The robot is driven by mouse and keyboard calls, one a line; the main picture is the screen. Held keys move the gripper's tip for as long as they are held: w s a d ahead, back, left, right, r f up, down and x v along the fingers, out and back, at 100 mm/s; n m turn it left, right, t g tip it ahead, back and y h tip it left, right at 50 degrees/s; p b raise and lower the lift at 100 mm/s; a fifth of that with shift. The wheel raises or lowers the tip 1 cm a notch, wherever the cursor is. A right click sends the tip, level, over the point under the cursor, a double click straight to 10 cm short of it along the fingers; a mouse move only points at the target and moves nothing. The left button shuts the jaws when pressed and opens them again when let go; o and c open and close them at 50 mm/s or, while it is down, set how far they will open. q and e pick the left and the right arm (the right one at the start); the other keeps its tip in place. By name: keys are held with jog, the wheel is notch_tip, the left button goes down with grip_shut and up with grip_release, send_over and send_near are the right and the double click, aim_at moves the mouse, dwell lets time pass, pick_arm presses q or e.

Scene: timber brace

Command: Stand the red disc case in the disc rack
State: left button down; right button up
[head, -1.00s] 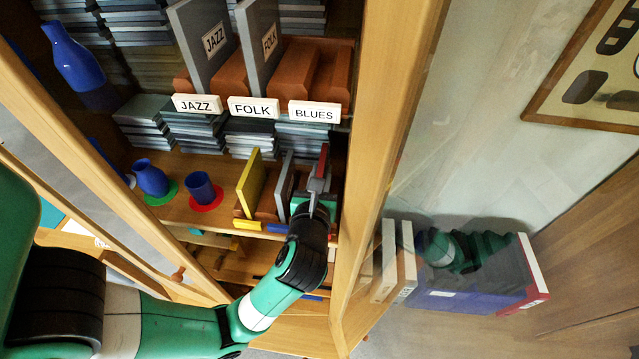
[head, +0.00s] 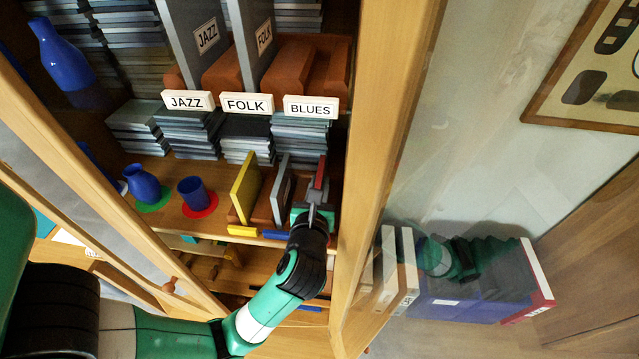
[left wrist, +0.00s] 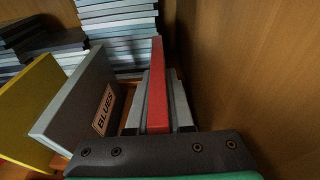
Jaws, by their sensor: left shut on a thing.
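The red disc case (head: 319,173) stands upright in the jaws of my left gripper (head: 313,205), at the right end of the disc rack (head: 263,212). The left wrist view shows the red case (left wrist: 158,88) edge-on between the two grey fingers of the gripper (left wrist: 160,105). The brown rack holds a yellow case (head: 245,187) and a grey case (head: 281,186) labelled BLUES, both left of the red one. The gripper hides the red case's lower edge, so I cannot tell whether it touches the rack. My right gripper is out of view.
A wooden cabinet wall (left wrist: 245,75) stands close on the right. Stacked cases (head: 300,135) lie behind the rack. A blue cup (head: 192,190) on a red coaster and a blue jug (head: 142,183) stand to the left. The JAZZ, FOLK and BLUES shelf is above.

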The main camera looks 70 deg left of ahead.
pick_arm(q)
jog(key=c, duration=0.7)
grip_release()
jog(key=v, duration=1.1)
jog(key=shift+s+d+r, duration=0.15)
jog(key=shift+d, duration=0.05)
jog(key=shift+s, duration=0.1)
